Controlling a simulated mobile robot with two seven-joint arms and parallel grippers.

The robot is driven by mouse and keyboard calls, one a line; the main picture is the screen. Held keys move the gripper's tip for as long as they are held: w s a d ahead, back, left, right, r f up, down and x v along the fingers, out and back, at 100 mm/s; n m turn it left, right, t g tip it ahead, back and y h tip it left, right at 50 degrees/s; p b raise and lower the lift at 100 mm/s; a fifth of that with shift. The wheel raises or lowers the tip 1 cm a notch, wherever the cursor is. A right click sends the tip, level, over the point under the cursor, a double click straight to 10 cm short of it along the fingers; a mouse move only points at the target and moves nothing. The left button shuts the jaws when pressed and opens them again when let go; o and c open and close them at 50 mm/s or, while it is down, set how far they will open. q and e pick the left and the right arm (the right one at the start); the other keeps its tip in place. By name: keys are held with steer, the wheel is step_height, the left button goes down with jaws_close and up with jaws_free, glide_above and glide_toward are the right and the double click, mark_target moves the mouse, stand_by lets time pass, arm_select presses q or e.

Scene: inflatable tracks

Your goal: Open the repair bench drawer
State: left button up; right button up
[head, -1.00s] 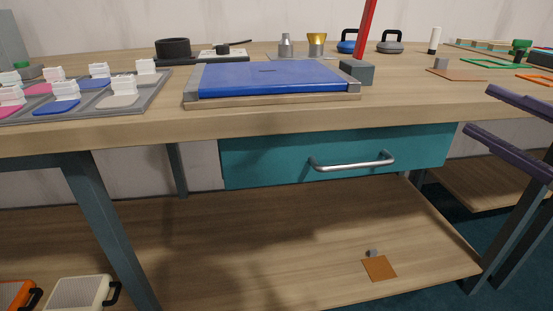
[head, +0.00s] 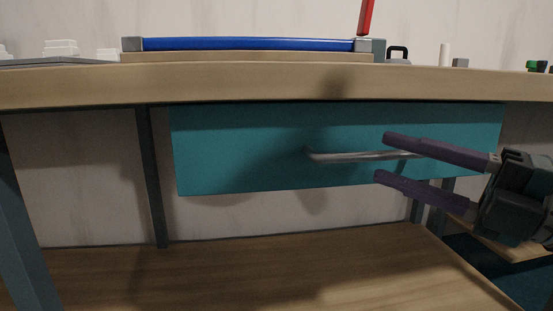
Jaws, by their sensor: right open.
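The teal drawer (head: 240,150) hangs under the bench top in the head view, its front appearing flush below the top. Its silver bar handle (head: 350,156) runs across the front, right of centre. My right gripper (head: 382,157) comes in from the right with two purple fingers, one above and one below the level of the handle. The fingers are open with a gap between them. The upper finger covers part of the handle's right end. I cannot tell whether they touch it. My left gripper is not in view.
A lower wooden shelf (head: 300,265) lies beneath. A bench leg (head: 25,220) stands at the left. Free space lies below the drawer.

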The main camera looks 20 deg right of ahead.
mark_target(385, 158)
steer(key=shift+x, duration=1.55)
steer(key=shift+c, duration=0.4)
jaws_close()
